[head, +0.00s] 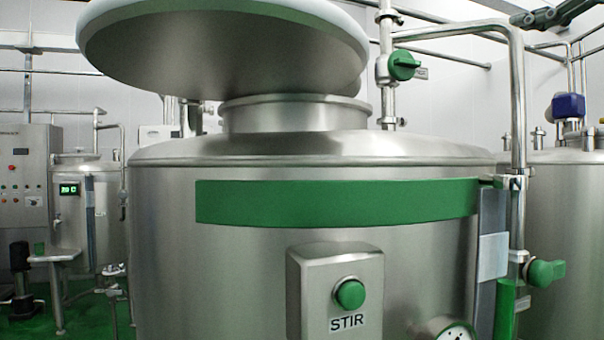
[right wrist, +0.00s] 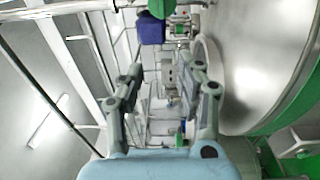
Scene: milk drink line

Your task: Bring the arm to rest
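My right gripper (right wrist: 165,76) shows in the right wrist view with its two grey fingers spread apart and nothing between them. A dark jointed part at the top right edge of the head view looks like this gripper (head: 545,15), high up and only partly in the picture. A large steel tank (head: 240,260) fills the middle of the head view. Its round lid (head: 230,50) is raised and tilted above the open neck (head: 295,115). My left gripper is in neither view.
A STIR box with a green button (head: 350,293) is on the tank front. Pipes with green valve handles (head: 545,272) run along its right side. Another tank (head: 570,230) stands at right. A control cabinet (head: 25,180) and small tank (head: 88,210) stand at left.

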